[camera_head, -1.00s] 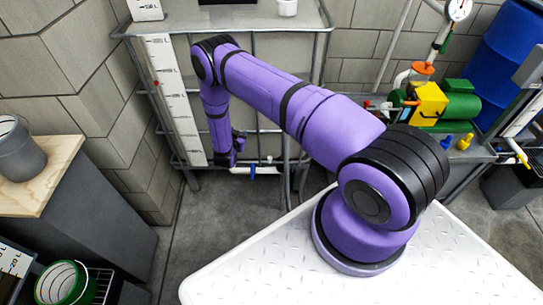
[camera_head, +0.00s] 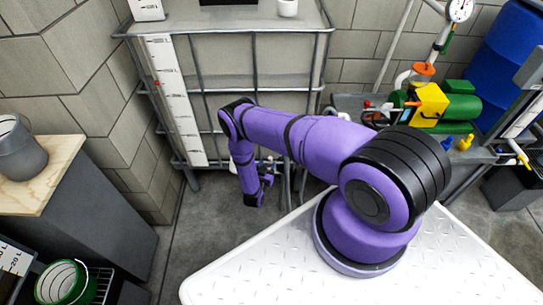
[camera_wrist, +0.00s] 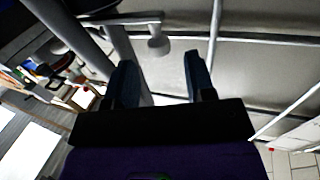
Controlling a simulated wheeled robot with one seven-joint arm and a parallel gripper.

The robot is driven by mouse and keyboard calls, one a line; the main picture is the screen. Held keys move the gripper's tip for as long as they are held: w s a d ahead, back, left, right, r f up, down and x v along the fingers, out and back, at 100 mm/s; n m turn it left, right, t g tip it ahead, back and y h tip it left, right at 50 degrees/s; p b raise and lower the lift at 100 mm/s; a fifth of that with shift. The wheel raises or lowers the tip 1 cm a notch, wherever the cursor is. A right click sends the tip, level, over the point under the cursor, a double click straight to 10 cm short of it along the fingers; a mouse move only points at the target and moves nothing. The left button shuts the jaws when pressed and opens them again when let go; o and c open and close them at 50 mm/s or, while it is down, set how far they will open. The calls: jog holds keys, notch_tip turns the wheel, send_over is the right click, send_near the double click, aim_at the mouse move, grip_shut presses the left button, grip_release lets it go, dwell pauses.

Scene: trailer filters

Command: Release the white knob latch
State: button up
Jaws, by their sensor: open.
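In the wrist view a pale, greyish-white knob (camera_wrist: 158,47) on a short stem hangs from a horizontal bar, just beyond and between my fingertips. It looks like the white knob latch. My gripper (camera_wrist: 160,60) is open, with its two dark fingers apart and nothing between them. In the head view my gripper (camera_head: 262,190) hangs low in front of the caged tank. I cannot make out the knob there; my arm may hide it.
The tank's metal cage (camera_head: 256,80) stands behind my gripper, with a white level scale (camera_head: 175,100) at its left. A wooden-topped cabinet (camera_head: 50,180) is at left. A green and yellow pump (camera_head: 440,103) stands at right. Grey floor (camera_head: 215,235) is open below.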

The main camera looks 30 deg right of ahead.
jog(key=x, duration=0.6)
jog(key=shift+d, duration=0.1)
grip_shut()
